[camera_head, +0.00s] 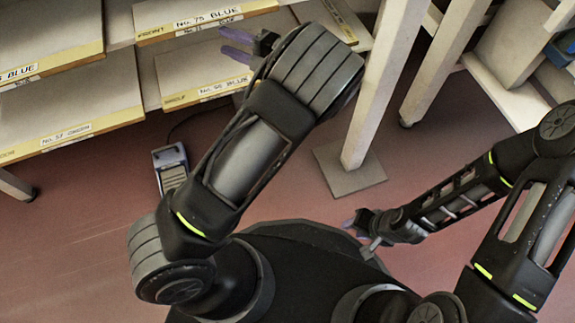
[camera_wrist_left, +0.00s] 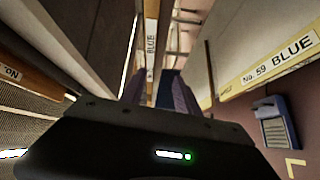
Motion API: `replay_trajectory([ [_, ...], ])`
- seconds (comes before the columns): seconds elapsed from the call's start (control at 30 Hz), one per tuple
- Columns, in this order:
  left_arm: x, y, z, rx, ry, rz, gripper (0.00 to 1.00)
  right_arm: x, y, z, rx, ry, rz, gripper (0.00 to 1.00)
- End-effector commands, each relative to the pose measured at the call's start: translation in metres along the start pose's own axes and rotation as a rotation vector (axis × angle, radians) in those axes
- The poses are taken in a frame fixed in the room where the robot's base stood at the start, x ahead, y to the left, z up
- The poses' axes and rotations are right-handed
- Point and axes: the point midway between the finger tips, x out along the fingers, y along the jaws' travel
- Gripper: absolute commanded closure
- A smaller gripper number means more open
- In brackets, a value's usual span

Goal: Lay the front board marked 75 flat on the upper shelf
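The board marked No. 75 BLUE (camera_head: 170,14) lies in the rack at the top of the head view, its yellow labelled front edge toward me. My left gripper (camera_head: 229,42) is just right of and below that edge, its two purple fingers apart. In the left wrist view the fingers (camera_wrist_left: 158,92) stand apart with a narrow board edge labelled BLUE (camera_wrist_left: 151,42) beyond them; its number is not readable. I see no contact with a board. My right gripper (camera_head: 353,222) hangs low over the floor, too small to read. I cannot tell which level is the upper shelf.
Other labelled boards lie lower in the rack, at left (camera_head: 70,112) and centre (camera_head: 195,82). A pale post (camera_head: 378,90) with a foot plate stands right of my left arm. A grey-blue pedal-like box (camera_head: 172,168) is on the red floor. In the wrist view, a No. 59 BLUE board (camera_wrist_left: 275,62) is at right.

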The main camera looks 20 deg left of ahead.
Motion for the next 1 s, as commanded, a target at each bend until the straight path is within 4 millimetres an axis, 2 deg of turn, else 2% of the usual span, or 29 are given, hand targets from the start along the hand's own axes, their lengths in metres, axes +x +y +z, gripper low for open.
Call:
replay_trajectory([
  [0.07, 0.014, -0.029, 0.005, 0.146, -0.074, -0.025, 0.62, 0.0, 0.0, 0.0, 0.0, 0.0, 0.0, 0.64],
  [0.17, 0.025, -0.086, 0.016, 0.41, -0.242, -0.082, 0.62, 0.0, 0.0, 0.0, 0.0, 0.0, 0.0, 0.64],
  [0.27, 0.015, -0.169, 0.018, 0.74, -0.503, -0.175, 0.62, 0.0, 0.0, 0.0, 0.0, 0.0, 0.0, 0.64],
  [0.3, 0.001, -0.206, 0.013, 0.874, -0.634, -0.216, 0.62, 0.0, 0.0, 0.0, 0.0, 0.0, 0.0, 0.64],
  [0.37, -0.031, -0.257, 0.0, 1.062, -0.855, -0.273, 0.62, 0.0, 0.0, 0.0, 0.0, 0.0, 0.0, 0.64],
  [0.4, -0.059, -0.287, -0.013, 1.172, -1.014, -0.302, 0.62, 0.0, 0.0, 0.0, 0.0, 0.0, 0.0, 0.64],
  [0.47, -0.105, -0.321, -0.036, 1.307, -1.26, -0.328, 0.62, 0.0, 0.0, 0.0, 0.0, 0.0, 0.0, 0.64],
  [0.5, -0.137, -0.336, -0.054, 1.375, -1.421, -0.329, 0.62, 0.0, 0.0, 0.0, 0.0, 0.0, 0.0, 0.64],
  [0.6, -0.205, -0.353, -0.097, 1.481, -1.776, -0.284, 0.62, 0.0, 0.0, 0.0, 0.0, 0.0, 0.0, 0.64],
  [0.7, -0.25, -0.353, -0.129, 1.522, -2.025, -0.21, 0.62, 0.0, 0.0, 0.0, 0.0, 0.0, 0.0, 0.64],
  [0.83, -0.276, -0.349, -0.149, 1.534, -2.175, -0.138, 0.62, 0.0, 0.0, 0.0, 0.0, 0.0, 0.0, 0.64],
  [1.0, -0.279, -0.348, -0.152, 1.537, -2.194, -0.126, 0.62, 0.0, 0.0, 0.0, 0.0, 0.0, 0.0, 0.64],
])
